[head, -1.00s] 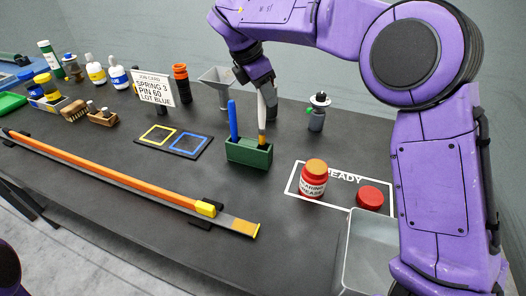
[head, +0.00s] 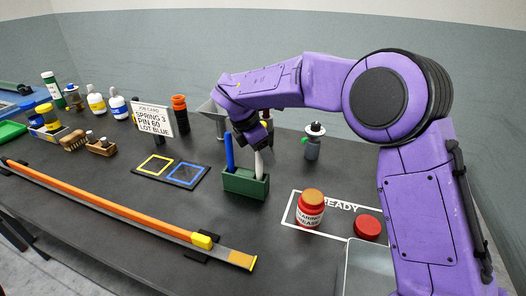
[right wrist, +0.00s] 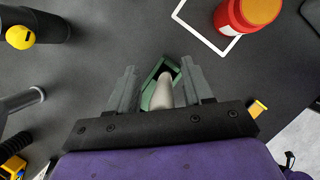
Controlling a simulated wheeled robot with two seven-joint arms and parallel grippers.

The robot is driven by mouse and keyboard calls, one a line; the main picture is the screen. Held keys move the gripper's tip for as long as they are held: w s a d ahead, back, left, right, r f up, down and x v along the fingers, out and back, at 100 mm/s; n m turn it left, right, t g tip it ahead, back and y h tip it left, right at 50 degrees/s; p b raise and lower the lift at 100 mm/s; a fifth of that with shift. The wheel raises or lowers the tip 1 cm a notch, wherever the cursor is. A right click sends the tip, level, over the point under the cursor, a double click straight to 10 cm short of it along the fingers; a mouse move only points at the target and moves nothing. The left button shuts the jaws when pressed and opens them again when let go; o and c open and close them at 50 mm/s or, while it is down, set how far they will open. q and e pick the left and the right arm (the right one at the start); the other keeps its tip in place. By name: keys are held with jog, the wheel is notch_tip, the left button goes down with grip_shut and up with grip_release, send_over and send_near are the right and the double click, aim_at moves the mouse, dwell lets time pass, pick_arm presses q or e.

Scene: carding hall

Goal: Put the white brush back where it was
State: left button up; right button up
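The white brush (head: 259,164) stands handle-up in the right part of the green holder (head: 245,186); its lower end is hidden inside. A blue handle (head: 229,151) stands in the holder's left part. My right gripper (head: 257,146) is just above the holder, at the top of the white brush. In the right wrist view its two fingers (right wrist: 160,88) are spread on either side of the white handle (right wrist: 162,95), with gaps on both sides. The green holder (right wrist: 150,78) shows behind them. My left gripper is not in view.
A pad with yellow and blue squares (head: 170,173) and a long orange bar (head: 110,205) lie left.

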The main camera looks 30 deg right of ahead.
jog(key=v, duration=1.2)
jog(key=shift+r, duration=0.2)
